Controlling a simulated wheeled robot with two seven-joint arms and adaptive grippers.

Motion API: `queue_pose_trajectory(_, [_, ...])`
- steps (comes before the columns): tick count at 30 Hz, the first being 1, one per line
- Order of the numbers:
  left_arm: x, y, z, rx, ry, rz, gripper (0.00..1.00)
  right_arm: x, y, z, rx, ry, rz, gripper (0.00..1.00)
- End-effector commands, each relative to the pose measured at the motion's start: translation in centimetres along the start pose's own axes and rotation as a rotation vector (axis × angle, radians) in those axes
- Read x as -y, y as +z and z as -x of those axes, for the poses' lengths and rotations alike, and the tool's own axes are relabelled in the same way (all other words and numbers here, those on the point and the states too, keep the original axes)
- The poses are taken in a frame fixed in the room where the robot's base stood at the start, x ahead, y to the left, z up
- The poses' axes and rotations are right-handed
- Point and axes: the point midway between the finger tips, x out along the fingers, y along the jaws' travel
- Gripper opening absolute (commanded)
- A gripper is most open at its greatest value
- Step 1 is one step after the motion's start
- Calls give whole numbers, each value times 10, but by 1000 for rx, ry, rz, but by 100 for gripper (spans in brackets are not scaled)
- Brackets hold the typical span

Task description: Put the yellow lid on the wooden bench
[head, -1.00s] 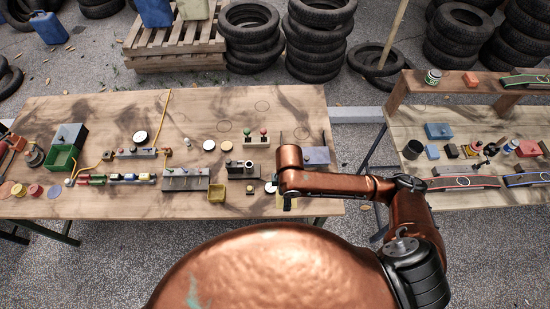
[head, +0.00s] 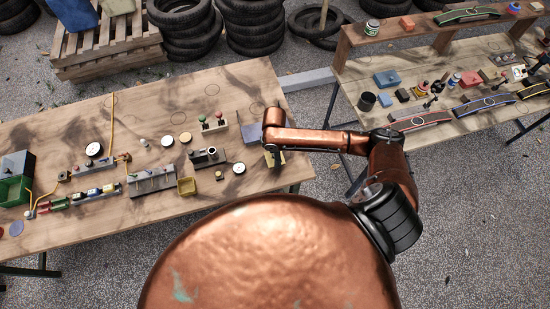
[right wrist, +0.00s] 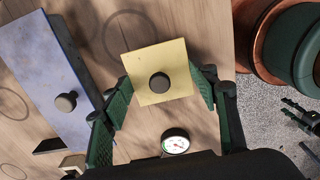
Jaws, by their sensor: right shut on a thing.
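The yellow lid (right wrist: 143,62) is a flat square plate with a dark round knob (right wrist: 160,82). It sits between the two green-padded fingers of my right gripper (right wrist: 161,94), which is shut on it. In the head view the lid (head: 268,161) shows under my right gripper (head: 273,152), at the right end of the left wooden bench (head: 226,79). Whether the lid touches the bench top cannot be told. A second wooden bench (head: 352,72) with a raised shelf stands at the right. My left gripper is not in view.
A round gauge (right wrist: 175,141) is near the gripper. A gap separates the benches.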

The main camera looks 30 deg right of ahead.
Motion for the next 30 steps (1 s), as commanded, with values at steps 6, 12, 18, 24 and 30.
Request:
queue_pose_trajectory(6, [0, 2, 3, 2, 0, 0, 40, -1, 2, -30, 1, -1, -1, 34])
queue_pose_trajectory(12, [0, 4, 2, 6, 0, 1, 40, -1, 2, -33, 1, 1, 1, 34])
queue_pose_trajectory(18, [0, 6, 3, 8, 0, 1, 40, -1, 2, -35, 2, 0, 0, 34])
queue_pose_trajectory(24, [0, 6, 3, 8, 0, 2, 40, -1, 2, -36, 2, 0, 0, 66])
queue_pose_trajectory(30, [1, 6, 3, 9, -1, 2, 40, -1, 2, -36, 2, 0, 0, 72])
